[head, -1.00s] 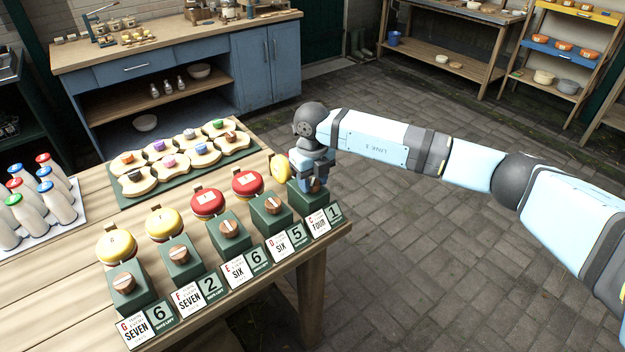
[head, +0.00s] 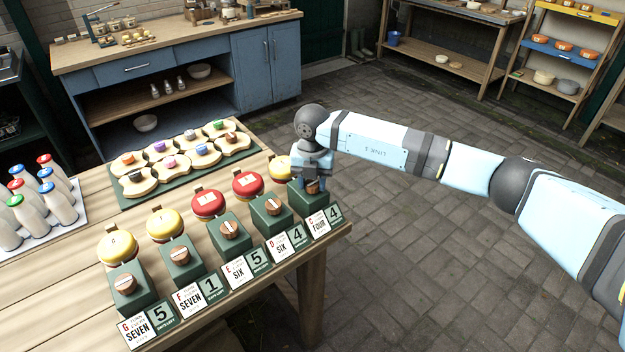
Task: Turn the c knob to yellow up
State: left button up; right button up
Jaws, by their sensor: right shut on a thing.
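The c knob (head: 313,187) is a wooden knob on the rightmost green block (head: 310,203), behind a card with a C and FOUR. My right gripper (head: 314,181) points down over this block and is shut on the c knob, hiding part of it. Beside it, to the left, is the c disc (head: 281,166), with its yellow face up and lying about flat. The gripper hides its right edge. My left gripper is not in view.
Four similar stations stand in a row to the left: two red discs (head: 248,183) and two yellow discs (head: 164,223), each with a knob. A green tray (head: 178,190) of pale pieces lies behind. Bottles (head: 58,205) stand at the left. The paved floor (head: 400,250) is clear.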

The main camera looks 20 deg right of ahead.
aim_at(312, 183)
jog(key=shift+r, duration=0.1)
dwell(0.4)
jog(key=o, duration=0.9)
notch_tip(312, 183, up, 14)
jog(key=shift+f+b, duration=0.15)
jog(key=shift+b, duration=0.35)
